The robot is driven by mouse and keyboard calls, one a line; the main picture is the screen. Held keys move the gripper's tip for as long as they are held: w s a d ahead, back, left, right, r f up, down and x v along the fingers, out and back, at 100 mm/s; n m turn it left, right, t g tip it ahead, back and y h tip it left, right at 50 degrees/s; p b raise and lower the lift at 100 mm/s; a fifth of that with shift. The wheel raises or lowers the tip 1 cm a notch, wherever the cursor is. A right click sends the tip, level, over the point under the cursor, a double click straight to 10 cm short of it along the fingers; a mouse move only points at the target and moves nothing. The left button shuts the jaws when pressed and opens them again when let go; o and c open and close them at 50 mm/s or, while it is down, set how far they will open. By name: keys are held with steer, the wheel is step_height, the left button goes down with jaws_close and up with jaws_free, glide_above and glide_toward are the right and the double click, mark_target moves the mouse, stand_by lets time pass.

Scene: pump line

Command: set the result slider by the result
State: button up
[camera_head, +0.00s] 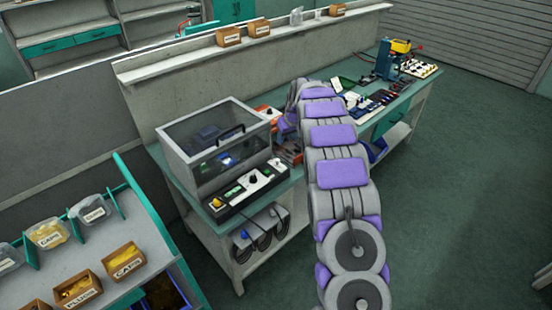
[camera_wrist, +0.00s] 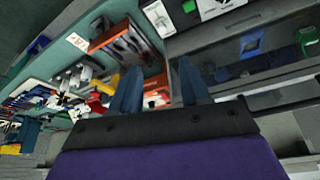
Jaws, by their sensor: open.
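A black-and-white control panel (camera_head: 246,189) lies along the front of a clear-lidded test box (camera_head: 213,145) on the bench. It carries a yellow button (camera_head: 216,203), a small green display (camera_head: 234,192) and a black knob (camera_head: 253,179). I cannot pick out the result slider for certain at this size. Part of a white panel with a green patch (camera_wrist: 188,7) shows at the top of the wrist view. My gripper (camera_wrist: 159,82) is open, its two dark fingers apart with nothing held between them. In the head view my arm mostly hides it.
An orange-red tray of tools (camera_wrist: 125,43) is beyond my fingers in the wrist view. A blue press (camera_head: 384,60) and several small parts stand farther along the bench. A rack of labelled bins (camera_head: 88,262) is at lower left. The floor (camera_head: 455,190) at right is clear.

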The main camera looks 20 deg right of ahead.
mark_target(278, 160)
steer(key=b+x, duration=0.1)
steer(key=x, duration=0.4)
steer(key=b+x, duration=0.1)
steer(key=x, duration=1)
steer(key=shift+a+f+b, duration=0.15)
steer(key=shift+a+b, duration=0.15)
steer(key=shift+b, duration=0.1)
steer(key=shift+w+d+f, duration=0.1)
steer(key=shift+f, duration=0.2)
jaws_close()
